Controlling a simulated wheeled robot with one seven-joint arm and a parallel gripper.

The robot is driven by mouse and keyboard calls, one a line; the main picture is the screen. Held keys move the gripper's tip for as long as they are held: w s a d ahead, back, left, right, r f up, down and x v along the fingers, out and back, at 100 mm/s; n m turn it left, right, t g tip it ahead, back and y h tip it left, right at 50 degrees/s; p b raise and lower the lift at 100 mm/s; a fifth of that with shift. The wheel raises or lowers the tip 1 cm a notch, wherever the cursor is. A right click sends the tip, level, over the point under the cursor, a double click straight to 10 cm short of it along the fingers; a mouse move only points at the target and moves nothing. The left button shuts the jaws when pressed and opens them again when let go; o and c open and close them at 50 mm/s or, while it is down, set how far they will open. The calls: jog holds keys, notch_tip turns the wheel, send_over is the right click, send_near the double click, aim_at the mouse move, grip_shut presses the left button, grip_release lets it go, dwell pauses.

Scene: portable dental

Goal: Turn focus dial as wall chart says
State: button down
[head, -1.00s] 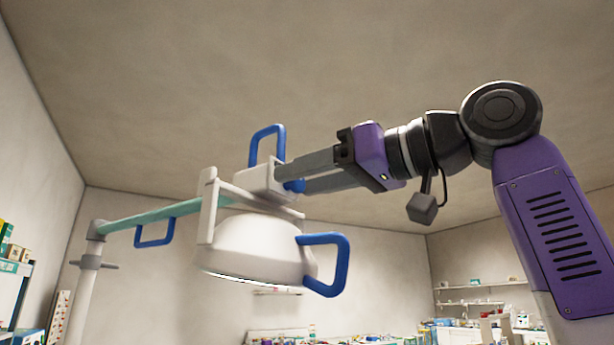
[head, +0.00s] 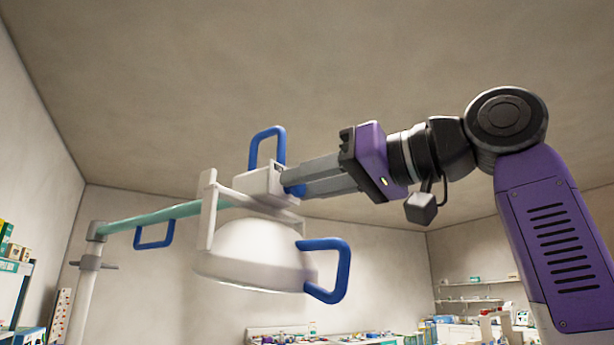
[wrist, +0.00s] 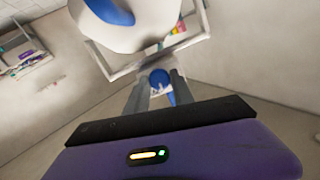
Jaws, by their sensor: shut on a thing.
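The white dental lamp (head: 255,250) hangs on a teal arm (head: 165,217) in the head view, its head facing down. A small blue dial (head: 297,190) sits on the right side of the lamp's white mount (head: 262,184). The dial also shows as a round blue knob with a pointed blue part in the wrist view (wrist: 159,77). My gripper (head: 288,181) reaches in from the right, its grey fingers shut on the dial. In the head view the fingers overlap and partly hide it. No wall chart is readable.
Blue loop handles stand above the mount (head: 268,147), at the lamp's right (head: 343,272) and under the arm (head: 154,236). A white post (head: 85,290) is at left. A pale panel with coloured spots (head: 58,315) is beyond it. Stocked shelves line the walls.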

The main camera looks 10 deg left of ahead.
jog(key=m+p, duration=0.2)
jog(key=m, duration=0.3)
jog(key=shift+m, duration=0.3)
dwell(0.4)
jog(key=c, duration=1.1)
grip_release()
jog(key=shift+d, duration=0.1)
jog(key=b+v, duration=0.1)
jog(key=v, duration=0.6)
jog(key=shift+s+d, duration=0.15)
jog(key=shift+d, duration=0.15)
jog(key=shift+f, duration=0.1)
